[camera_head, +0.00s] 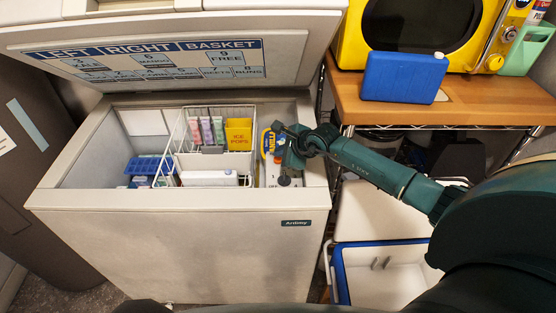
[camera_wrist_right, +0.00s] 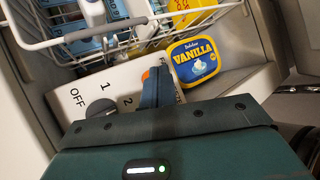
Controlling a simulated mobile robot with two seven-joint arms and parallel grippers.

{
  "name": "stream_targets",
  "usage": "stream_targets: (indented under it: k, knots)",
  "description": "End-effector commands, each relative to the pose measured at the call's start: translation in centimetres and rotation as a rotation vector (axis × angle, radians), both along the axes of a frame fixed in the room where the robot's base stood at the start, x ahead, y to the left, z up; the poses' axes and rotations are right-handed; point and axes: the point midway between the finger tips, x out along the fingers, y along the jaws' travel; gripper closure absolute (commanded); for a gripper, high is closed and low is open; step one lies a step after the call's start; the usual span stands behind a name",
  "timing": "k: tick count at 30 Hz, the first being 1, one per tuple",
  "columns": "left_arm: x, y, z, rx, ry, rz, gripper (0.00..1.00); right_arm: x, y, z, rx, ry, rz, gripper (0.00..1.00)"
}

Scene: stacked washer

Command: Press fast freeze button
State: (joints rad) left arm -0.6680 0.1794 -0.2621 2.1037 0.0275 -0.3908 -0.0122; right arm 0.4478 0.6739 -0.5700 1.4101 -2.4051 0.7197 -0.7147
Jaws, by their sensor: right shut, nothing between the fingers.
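The open chest freezer (camera_head: 180,240) has a white control panel (camera_wrist_right: 70,100) inside at its right end. The panel carries a dark round dial (camera_wrist_right: 100,108) marked OFF, 1 and 2; the dial also shows in the head view (camera_head: 284,181). A small orange part (camera_wrist_right: 146,74) shows right at my right gripper's fingertips; it may be the fast freeze button, mostly hidden by the fingers. Partly covered lettering runs beside the fingers. My right gripper (camera_wrist_right: 155,86) is shut and empty, low over the panel; I cannot tell whether it touches. My left gripper is out of view.
A white wire basket (camera_head: 210,145) with popsicle boxes hangs left of the gripper. A vanilla tub (camera_wrist_right: 194,61) sits close to the fingers. The raised lid (camera_head: 300,60) stands behind. A shelf (camera_head: 450,105) and an open cooler (camera_head: 385,270) are at the right.

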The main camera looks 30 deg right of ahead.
Motion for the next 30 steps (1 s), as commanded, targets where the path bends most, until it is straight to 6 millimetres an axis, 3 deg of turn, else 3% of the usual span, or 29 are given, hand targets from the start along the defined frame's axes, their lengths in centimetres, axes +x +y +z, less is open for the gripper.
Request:
stream_targets:
  k: [30]
  knots:
    - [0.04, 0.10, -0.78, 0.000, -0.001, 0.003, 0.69, 0.01, -0.02, -0.83, 0.000, 0.000, 0.000, 1.00]
